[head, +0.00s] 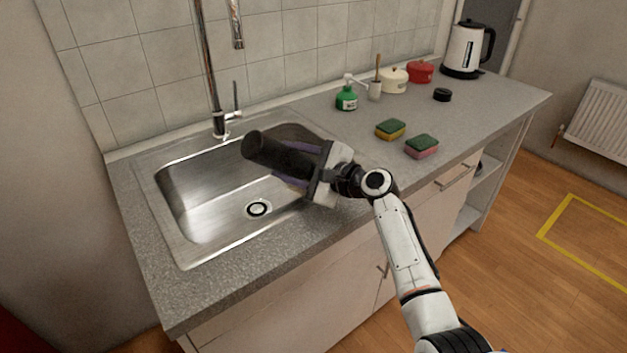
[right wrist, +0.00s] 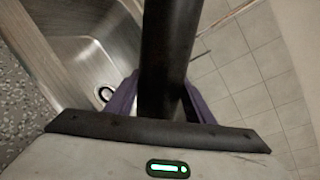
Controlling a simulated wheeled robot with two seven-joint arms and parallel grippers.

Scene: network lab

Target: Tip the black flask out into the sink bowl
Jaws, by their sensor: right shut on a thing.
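The black flask (head: 279,155) is held over the right part of the sink bowl (head: 193,203) in the head view. It lies close to horizontal, with its far end pointing left toward the tap side. My right gripper (head: 298,167) is shut on the flask. In the right wrist view the flask (right wrist: 168,55) runs up between the purple fingers of my right gripper (right wrist: 160,100). The bowl and its drain also show there at the left. I cannot see into the flask's mouth or any liquid. My left gripper is not in view.
A tall tap (head: 222,120) stands behind the bowl. Right of the sink are a green soap bottle (head: 347,97), two sponges (head: 390,130), a black lid (head: 442,95), a cream pot (head: 394,80), a red pot (head: 420,72) and a kettle (head: 464,50). The front counter strip is clear.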

